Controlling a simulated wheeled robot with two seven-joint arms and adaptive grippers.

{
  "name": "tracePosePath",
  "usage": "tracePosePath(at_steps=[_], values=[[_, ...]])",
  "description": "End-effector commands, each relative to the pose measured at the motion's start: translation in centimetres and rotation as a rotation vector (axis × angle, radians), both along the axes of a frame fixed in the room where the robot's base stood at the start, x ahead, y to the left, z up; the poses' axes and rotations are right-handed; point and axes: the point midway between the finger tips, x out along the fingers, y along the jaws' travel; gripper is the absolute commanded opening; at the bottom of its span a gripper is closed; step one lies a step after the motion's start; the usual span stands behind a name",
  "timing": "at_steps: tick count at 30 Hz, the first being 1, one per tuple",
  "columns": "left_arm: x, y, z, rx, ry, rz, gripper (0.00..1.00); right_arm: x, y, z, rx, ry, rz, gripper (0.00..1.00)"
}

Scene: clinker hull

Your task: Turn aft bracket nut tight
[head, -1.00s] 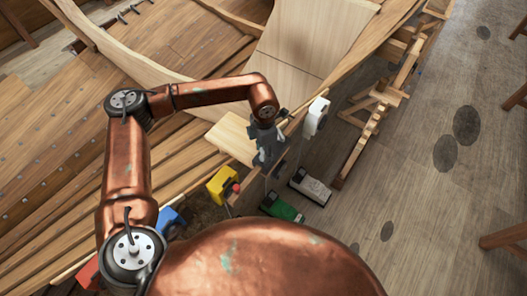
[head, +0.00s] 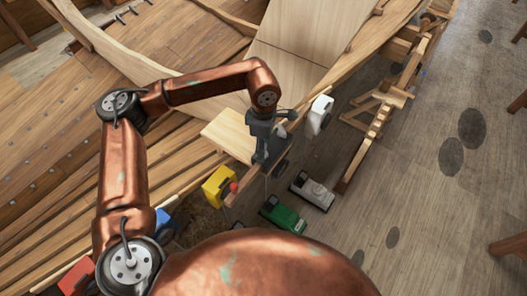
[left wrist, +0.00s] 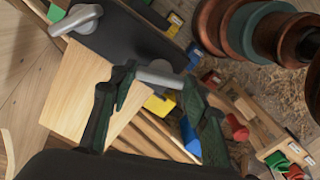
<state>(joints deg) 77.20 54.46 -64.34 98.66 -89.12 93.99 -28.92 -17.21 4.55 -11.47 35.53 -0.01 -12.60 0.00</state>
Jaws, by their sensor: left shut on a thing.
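My left gripper (head: 262,158) reaches down to the hull's edge beside a pale wooden board. In the left wrist view its two dark green fingers (left wrist: 158,78) stand on either side of a grey nut (left wrist: 160,75), shut on it. The nut sits at the edge of a dark bracket plate (left wrist: 130,32). Another grey nut with a wing-like handle (left wrist: 76,20) is on the same plate at upper left, apart from the fingers. The nut's thread is hidden. My right gripper is not in view.
The pale board (head: 228,134) lies close beside the gripper. A yellow box (head: 219,187) with a red knob, a green box (head: 283,213), a grey-white box (head: 312,190) and a white box (head: 320,115) are near. The floor to the right is mostly open.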

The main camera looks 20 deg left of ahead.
Motion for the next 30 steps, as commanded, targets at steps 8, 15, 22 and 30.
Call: tracePosePath(at_steps=[8, 15, 22, 30], values=[[0.1, 0.0, 0.0, -0.001, -0.003, -0.119, 0.19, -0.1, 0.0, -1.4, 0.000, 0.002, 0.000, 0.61], [0.1, 0.0, 0.1, 0.000, -0.003, -0.154, 0.19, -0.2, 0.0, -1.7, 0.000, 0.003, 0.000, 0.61], [0.1, 0.0, 0.1, 0.000, -0.002, -0.156, 0.19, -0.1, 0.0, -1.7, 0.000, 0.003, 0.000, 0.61], [0.1, 0.0, 0.1, 0.000, -0.002, -0.155, 0.53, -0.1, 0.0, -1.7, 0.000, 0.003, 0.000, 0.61]])
